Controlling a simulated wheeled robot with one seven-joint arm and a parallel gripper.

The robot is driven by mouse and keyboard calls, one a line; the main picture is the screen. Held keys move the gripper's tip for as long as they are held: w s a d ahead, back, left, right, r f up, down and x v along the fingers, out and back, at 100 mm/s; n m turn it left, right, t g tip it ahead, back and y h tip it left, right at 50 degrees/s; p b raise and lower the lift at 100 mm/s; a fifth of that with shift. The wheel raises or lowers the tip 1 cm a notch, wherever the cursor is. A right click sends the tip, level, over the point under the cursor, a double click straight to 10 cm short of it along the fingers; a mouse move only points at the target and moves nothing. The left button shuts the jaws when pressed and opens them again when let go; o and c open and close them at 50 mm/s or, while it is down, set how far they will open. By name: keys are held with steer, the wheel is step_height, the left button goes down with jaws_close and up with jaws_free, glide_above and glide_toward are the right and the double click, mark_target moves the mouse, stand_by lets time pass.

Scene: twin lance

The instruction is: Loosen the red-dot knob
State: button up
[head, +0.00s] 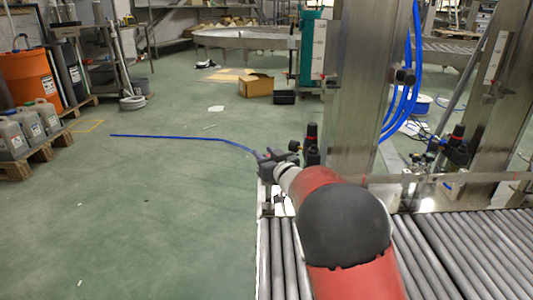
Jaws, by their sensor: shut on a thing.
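My gripper (268,165) is at the far end of my red and black arm, at the left front corner of the roller conveyor. It is shut on a small dark part, which looks like a knob on the dark fittings (290,153) there. The jaws and my wrist hide most of this part, and no red dot can be made out on it. A black unit with a red band (312,132) stands upright just right of my gripper. A similar black and red unit (457,135) stands farther right, by the second steel post.
A steel post (357,100) rises close right of my gripper. Conveyor rollers (450,250) lie below my arm. A thin blue hose (190,138) runs left from the fittings over the green floor. Blue hoses (405,100) hang by the post. The floor at left is mostly clear.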

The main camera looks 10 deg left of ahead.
steer(key=shift+a+r+n+g+y, duration=0.1)
steer(key=shift+n+g+y, duration=0.2)
steer(key=shift+g+y, duration=0.15)
steer(key=o, duration=1)
steer(key=v, duration=0.7)
steer(key=shift+s+d, duration=0.3)
steer(key=shift+s, duration=0.05)
